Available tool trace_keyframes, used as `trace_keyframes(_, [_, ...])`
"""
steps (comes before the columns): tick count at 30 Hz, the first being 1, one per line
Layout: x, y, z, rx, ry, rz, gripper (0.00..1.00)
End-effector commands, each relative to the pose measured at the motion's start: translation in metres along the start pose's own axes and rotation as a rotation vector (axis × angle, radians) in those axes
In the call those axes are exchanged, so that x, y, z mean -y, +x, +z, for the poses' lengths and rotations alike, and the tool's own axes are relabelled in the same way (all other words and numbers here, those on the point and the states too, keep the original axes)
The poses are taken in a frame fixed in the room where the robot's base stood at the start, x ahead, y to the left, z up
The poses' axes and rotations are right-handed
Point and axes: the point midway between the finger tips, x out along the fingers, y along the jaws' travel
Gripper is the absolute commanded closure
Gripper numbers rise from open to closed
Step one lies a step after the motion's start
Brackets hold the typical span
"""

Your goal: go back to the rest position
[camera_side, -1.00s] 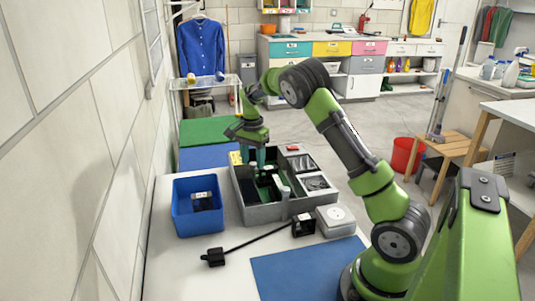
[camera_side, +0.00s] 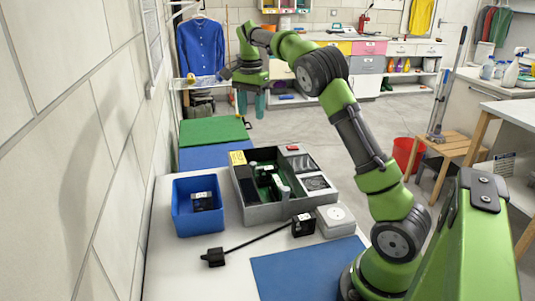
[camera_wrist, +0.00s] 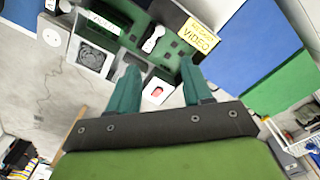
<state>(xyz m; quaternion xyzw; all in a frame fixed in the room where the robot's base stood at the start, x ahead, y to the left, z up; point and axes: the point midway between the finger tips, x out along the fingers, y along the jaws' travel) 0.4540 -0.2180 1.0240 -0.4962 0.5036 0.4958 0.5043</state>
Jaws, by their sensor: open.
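My gripper (camera_side: 251,103) is raised well above the far end of the white table in the side view. Its two teal fingers point down and stand apart, with nothing between them. In the wrist view my gripper (camera_wrist: 158,80) is open too. The grey compartment box (camera_side: 262,214) stands on the table below and nearer the camera, holding dark and green parts. The box (camera_wrist: 88,57) also shows at the top of the wrist view, beyond the fingertips, with a yellow "VIDEO" label (camera_wrist: 200,36) at its edge.
A blue bin (camera_side: 183,224) with a dark item stands left of the box. A black plug with a cable (camera_side: 214,257), a white square device (camera_side: 335,221) and a blue mat (camera_side: 300,273) lie in front. Green (camera_side: 212,131) and blue mats lie behind. Air around my gripper is clear.

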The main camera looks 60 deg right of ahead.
Motion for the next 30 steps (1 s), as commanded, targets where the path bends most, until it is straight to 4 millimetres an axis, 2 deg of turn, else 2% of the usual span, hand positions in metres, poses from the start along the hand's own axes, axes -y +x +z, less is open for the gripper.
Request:
trace_keyframes(10, [0.002,0.0,-0.004,-0.019,-0.029,-0.008,0.5])
trace_keyframes(13, [-0.002,0.018,-0.01,-0.031,-0.1,0.0,0.5])
trace_keyframes(16, [-0.013,0.025,-0.001,-0.021,-0.206,-0.032,0.5])
trace_keyframes(20, [-0.033,0.022,0.03,-0.005,-0.378,-0.122,0.5])
trace_keyframes(26, [-0.077,0.011,0.105,-0.014,-0.666,-0.29,0.5])
trace_keyframes(30, [-0.117,0.008,0.157,-0.052,-0.852,-0.401,0.5])
